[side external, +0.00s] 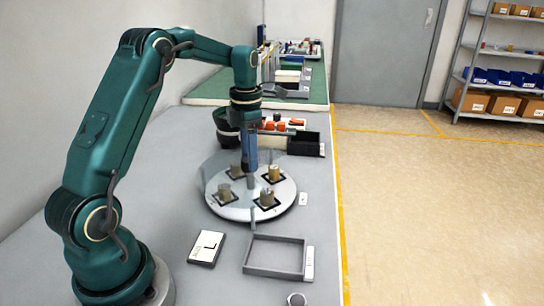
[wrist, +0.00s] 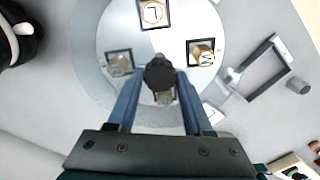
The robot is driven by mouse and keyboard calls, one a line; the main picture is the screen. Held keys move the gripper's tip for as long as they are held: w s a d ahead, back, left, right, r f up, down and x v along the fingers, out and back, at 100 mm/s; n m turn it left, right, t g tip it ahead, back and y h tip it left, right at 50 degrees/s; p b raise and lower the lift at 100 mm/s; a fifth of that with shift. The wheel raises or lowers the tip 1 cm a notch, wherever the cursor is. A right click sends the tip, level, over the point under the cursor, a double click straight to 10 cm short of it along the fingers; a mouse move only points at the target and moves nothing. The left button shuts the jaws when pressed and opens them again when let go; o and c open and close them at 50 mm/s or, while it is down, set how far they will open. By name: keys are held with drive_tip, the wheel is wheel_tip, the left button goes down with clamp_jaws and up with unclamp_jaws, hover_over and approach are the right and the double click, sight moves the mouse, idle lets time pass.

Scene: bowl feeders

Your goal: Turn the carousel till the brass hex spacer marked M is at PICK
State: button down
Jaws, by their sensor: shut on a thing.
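The carousel (side external: 250,211) is a round pale disc with several brass spacers on dark square pads. In the wrist view, the spacer marked M (wrist: 203,54) sits at the right of the disc (wrist: 95,95). A spacer marked L (wrist: 152,13) is at the top. Another spacer (wrist: 119,63) is at the left, its mark unclear. One more (wrist: 164,98) is partly hidden between my fingers. My gripper (side external: 250,178) points down over the disc's middle, shut on a dark round knob (wrist: 159,74). I cannot tell which spacer is M in the side view.
A small white label (side external: 303,199) stands at the disc's right edge, its text unreadable. A shallow grey tray (side external: 262,271) and a card marked L (side external: 207,247) lie in front. A black bin (side external: 304,144) and a dark bowl (side external: 222,124) stand behind.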

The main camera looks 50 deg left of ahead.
drive_tip(key=shift+s+n, duration=0.1)
drive_tip(key=shift+n, duration=2.9)
drive_tip(key=shift+c, duration=1.5)
unclamp_jaws()
drive_tip(key=shift+r, duration=0.1)
drive_tip(key=shift+r, duration=2.5)
